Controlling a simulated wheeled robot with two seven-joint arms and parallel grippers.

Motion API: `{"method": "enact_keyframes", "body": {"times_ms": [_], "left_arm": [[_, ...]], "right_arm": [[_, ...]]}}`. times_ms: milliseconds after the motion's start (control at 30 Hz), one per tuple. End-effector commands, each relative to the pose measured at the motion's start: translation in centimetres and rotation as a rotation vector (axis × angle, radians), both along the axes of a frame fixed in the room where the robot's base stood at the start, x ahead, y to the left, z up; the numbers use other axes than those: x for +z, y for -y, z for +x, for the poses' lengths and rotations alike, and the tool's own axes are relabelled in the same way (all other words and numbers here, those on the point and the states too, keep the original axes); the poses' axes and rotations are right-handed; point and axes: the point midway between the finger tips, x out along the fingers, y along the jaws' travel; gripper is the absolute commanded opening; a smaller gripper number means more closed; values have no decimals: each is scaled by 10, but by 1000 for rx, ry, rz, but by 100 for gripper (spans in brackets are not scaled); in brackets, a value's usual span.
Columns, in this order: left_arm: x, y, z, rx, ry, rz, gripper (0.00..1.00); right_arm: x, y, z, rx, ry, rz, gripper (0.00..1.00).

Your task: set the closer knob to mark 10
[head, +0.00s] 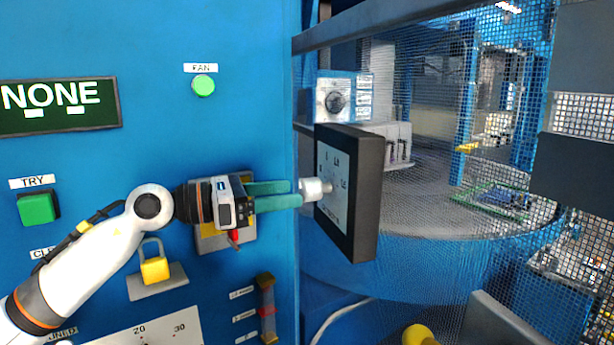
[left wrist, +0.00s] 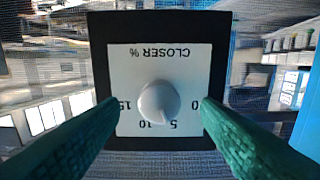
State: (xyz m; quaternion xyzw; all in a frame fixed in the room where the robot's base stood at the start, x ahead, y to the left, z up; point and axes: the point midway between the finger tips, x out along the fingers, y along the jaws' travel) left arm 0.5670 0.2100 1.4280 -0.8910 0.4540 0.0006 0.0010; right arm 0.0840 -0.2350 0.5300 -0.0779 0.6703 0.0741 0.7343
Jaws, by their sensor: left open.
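The closer knob (head: 313,189) is a small pale round knob on the white face of a black-framed panel (head: 365,200), which faces left in the head view. The left wrist view shows the knob (left wrist: 158,102) on the upside-down "CLOSER %" face (left wrist: 140,70), with marks 0, 5, 10 and 15. The knob's narrow end seems to point down in that picture, near 5 and 10; the exact setting is unclear. My left gripper (head: 297,194) is open, its green fingertips close to the knob. In the left wrist view its fingers stand apart on either side of it. My right gripper is not in view.
A blue wall holds a "NONE" display (head: 60,122), a green FAN button (head: 203,86), a green TRY button (head: 38,208) and a yellow padlock (head: 154,268). Another dial (head: 335,101) sits above the closer panel. Wire mesh (head: 440,200) stands behind and right.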

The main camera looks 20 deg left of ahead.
Motion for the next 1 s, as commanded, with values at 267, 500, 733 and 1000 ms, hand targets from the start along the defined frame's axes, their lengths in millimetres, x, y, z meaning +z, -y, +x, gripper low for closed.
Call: {"method": "enact_keyframes", "body": {"times_ms": [267,500,733,1000], "left_arm": [[3,34,25,-1,-2,-3,57],[0,41,30,1,0,-2,57],[0,41,30,1,0,-3,49],[0,41,30,1,0,-3,13]], "right_arm": [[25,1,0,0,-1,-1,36],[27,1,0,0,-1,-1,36],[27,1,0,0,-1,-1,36],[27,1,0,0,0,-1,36]]}}
